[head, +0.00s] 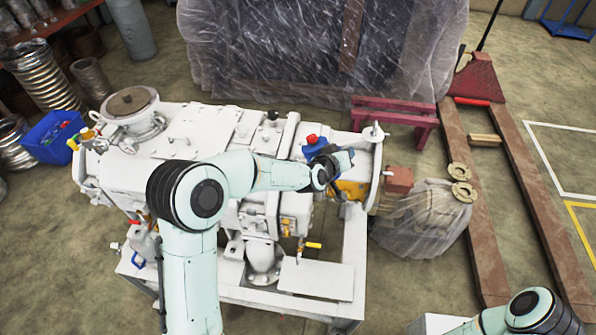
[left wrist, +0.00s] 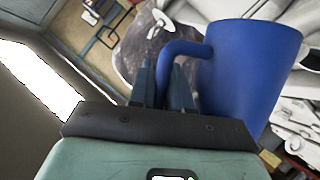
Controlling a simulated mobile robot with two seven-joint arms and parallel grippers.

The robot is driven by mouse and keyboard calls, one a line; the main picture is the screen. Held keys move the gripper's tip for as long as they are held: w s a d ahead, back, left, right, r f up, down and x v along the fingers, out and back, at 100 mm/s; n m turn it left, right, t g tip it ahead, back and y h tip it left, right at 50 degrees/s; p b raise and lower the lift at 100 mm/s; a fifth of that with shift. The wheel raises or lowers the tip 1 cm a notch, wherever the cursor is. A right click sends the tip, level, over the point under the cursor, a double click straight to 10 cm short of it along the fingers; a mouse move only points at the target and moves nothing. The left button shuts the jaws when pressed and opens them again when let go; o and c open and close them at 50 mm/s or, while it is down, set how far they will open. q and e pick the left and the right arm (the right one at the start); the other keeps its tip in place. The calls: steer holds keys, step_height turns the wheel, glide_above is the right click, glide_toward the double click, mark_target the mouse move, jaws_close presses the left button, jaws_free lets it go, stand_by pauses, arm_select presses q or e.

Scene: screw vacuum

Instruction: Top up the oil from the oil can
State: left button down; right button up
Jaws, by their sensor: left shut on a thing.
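The blue oil can (head: 316,152) is held over the right part of the white vacuum pump (head: 200,130). In the left wrist view it is a large blue cylinder (left wrist: 250,70) with a curved handle. My left gripper (head: 338,165) is shut on that handle, and its fingers (left wrist: 168,85) show in the left wrist view. A red cap-like part (head: 311,139) shows right beside the can; I cannot tell what it belongs to. The can's opening is hidden. My right arm shows only at the bottom right, with its gripper out of view.
The pump sits on a white frame (head: 352,270). A wrapped bundle (head: 425,220) and a pallet jack (head: 515,180) stand to the right. A plastic-covered load (head: 310,50) is behind. A blue bin (head: 45,150) stands at the left. Open floor (head: 410,290) lies at the front right.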

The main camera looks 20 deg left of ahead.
arm_select(q)
steer(key=d+f+m+y, duration=0.3)
steer(key=d+m, duration=0.1)
steer(key=d, duration=0.1)
steer(key=shift+t, duration=0.4)
steer(key=r, duration=0.3)
steer(key=r+p, duration=0.1)
steer(key=shift+s+a+r, duration=0.15)
steer(key=shift+s+r, duration=0.05)
steer(key=shift+s, duration=0.2)
arm_select(e)
steer(key=shift+w+r, duration=0.75)
steer(key=shift+w, duration=0.1)
arm_select(q)
steer(key=s+a+f+n+y, duration=0.1)
steer(key=s+a+n+y, duration=0.1)
steer(key=s+a, duration=0.6)
steer(key=s+y, duration=0.1)
steer(key=s, duration=0.2)
steer(key=shift+a+f+n+g, duration=0.3)
steer(key=shift+a+n, duration=0.1)
